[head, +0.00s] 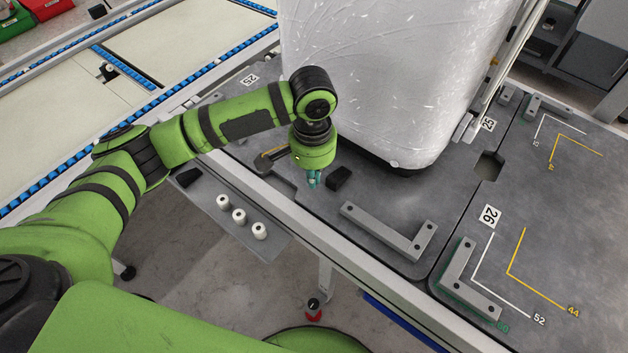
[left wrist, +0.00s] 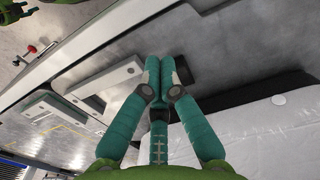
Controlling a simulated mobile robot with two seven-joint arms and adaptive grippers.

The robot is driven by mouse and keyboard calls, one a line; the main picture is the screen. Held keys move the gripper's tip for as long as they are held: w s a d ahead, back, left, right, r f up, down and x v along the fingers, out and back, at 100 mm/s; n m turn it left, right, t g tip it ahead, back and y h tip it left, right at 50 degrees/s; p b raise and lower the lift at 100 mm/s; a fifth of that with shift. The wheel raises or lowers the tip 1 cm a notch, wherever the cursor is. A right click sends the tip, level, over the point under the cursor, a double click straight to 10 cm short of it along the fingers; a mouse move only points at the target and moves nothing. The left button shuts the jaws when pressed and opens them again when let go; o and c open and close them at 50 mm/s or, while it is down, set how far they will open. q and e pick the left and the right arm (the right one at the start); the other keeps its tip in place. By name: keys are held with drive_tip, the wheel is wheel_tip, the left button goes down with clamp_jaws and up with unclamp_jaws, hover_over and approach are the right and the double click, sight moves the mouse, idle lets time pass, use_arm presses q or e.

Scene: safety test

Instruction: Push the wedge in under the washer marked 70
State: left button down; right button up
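A tall washer in pale plastic wrapping (head: 370,70) stands on a dark grey platform; no 70 mark is visible on it. A small black wedge (head: 338,178) lies on the platform close to the washer's near bottom edge, with a gap between them. My left gripper (head: 313,182) points down just left of the wedge. In the left wrist view its teal fingers (left wrist: 160,65) are together at the tips, and the wedge (left wrist: 183,70) is right beside them, not visibly between them. Whether they touch is unclear. The washer's wrapping (left wrist: 260,140) fills the lower right there. My right gripper is out of view.
Grey angle stops (head: 390,232) are fixed on the platform, right of the wedge. A side shelf (head: 215,190) carries another black block (head: 188,177) and three white cylinders (head: 239,216). A tool with a yellowish handle (head: 270,157) lies behind my gripper. A rail edges the platform.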

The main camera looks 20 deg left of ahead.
sight(338, 173)
use_arm(q)
wheel_tip(338, 173, down, 9)
drive_tip(key=shift+r+b, duration=0.1)
drive_tip(key=shift+b, duration=0.4)
drive_tip(key=w, duration=0.1)
drive_tip(key=w+d, duration=0.1)
drive_tip(key=shift+w+f, duration=0.3)
drive_tip(key=shift+w+d, duration=0.25)
drive_tip(key=shift+w, duration=0.3)
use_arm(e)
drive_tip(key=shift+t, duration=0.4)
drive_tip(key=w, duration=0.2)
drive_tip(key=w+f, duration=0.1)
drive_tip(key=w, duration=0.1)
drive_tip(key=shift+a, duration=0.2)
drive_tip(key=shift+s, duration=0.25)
